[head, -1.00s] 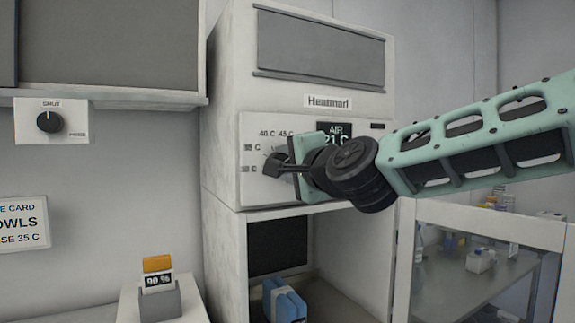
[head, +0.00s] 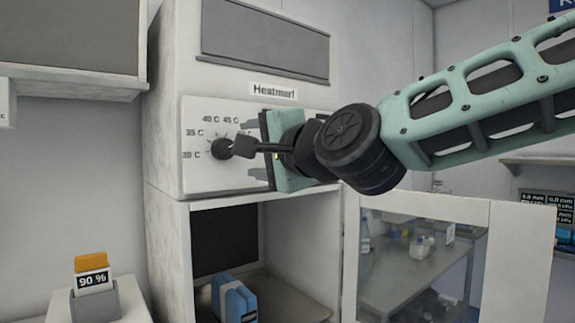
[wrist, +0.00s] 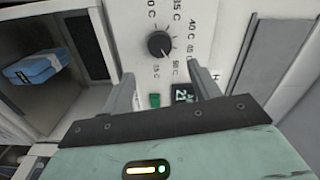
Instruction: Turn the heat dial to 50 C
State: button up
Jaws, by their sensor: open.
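The heat dial (head: 221,148) is a small dark round knob on the white front panel of the oven, with temperature marks around it. In the wrist view the dial (wrist: 160,44) sits ahead, beyond my fingertips, with a white mark on its lower right side toward the 50 C label (wrist: 178,65); its exact setting is hard to read. My gripper (wrist: 161,70) is open and empty, apart from the dial. In the head view my gripper (head: 249,148) is just right of the dial and hides the display. The display (wrist: 183,93) shows partly between my fingers, reading about 21.
A green button (wrist: 155,100) lies beside the display. Below the panel is an open compartment with a blue pack (head: 235,299). An orange-topped 90 % sign (head: 92,275) stands at lower left.

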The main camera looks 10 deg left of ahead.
jog(key=p+v, duration=0.3)
jog(key=v, duration=0.5)
jog(key=shift+d, duration=0.25)
jog(key=shift+s+f, duration=0.1)
jog(key=shift+s, duration=0.05)
